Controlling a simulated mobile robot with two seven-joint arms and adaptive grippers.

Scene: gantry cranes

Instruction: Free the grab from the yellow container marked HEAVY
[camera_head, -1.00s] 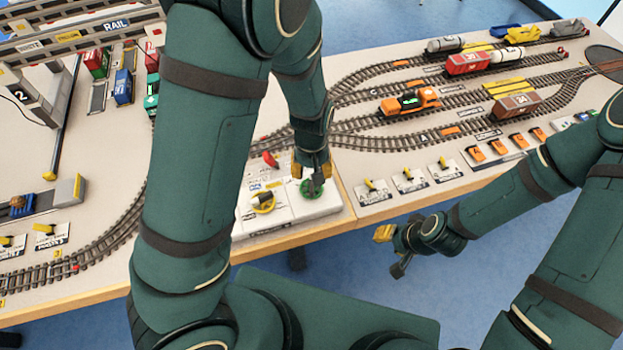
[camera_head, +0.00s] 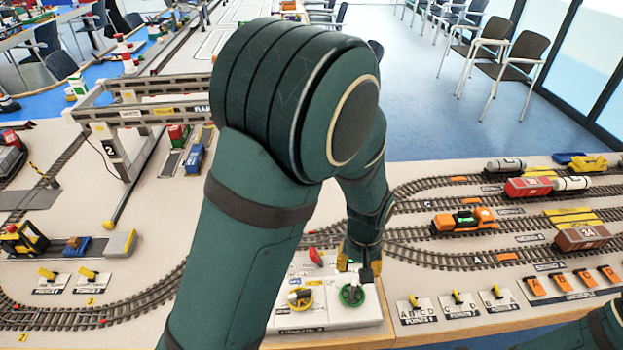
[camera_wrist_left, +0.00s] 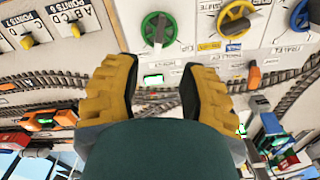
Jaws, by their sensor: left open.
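My left gripper (camera_head: 358,270) is over the control panel (camera_head: 345,318), just behind the green dial (camera_head: 351,295). In the left wrist view my left gripper (camera_wrist_left: 158,75) has its yellow fingers apart and nothing between them. The green dial (camera_wrist_left: 158,28) shows beyond the fingertips. A yellow dial (camera_head: 300,298) and a red lever (camera_head: 315,257) are also on the panel. The gantry crane (camera_head: 108,150), marked 2, stands at the left. I cannot make out the grab or a HEAVY marking; my left arm hides part of the crane area. My right gripper is out of view.
A red container (camera_head: 178,135) and a blue container (camera_head: 195,158) stand by the crane. Tracks carry an orange locomotive (camera_head: 463,220) and wagons at the right. Small yellow points levers (camera_head: 457,297) stand along the front edge.

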